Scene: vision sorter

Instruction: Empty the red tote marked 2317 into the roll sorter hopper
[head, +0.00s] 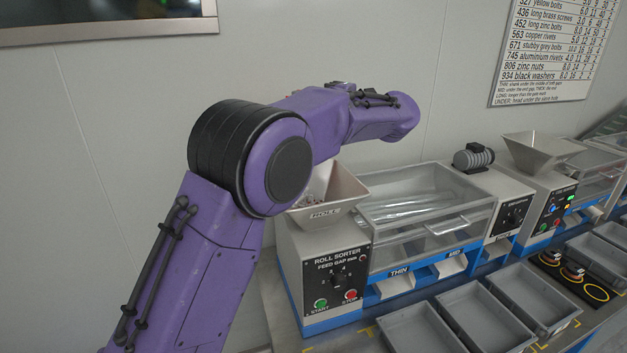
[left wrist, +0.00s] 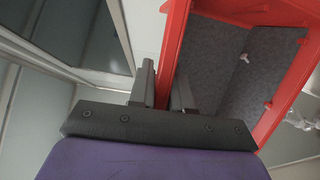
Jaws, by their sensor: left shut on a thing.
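My left gripper (left wrist: 165,84) is shut on a wall of the red tote (left wrist: 178,40) in the left wrist view. The tote's grey inside shows, mostly bare, with one small pale piece (left wrist: 244,57) against it. The tote looks tilted; its 2317 mark does not show. In the head view my left arm reaches up and across in front of the sorter, and the gripper and tote are hidden. The roll sorter hopper (head: 347,184), a cream funnel marked ROLL, sits on the roll sorter (head: 337,256). Some small parts (head: 313,201) show in it, partly behind my arm. My right gripper is not in view.
A clear-covered bed (head: 420,205) with THIN and MID chutes runs right from the hopper. Grey bins (head: 480,318) stand in front. A second machine with its own hopper (head: 540,150) stands further right. A wall chart (head: 550,50) hangs behind.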

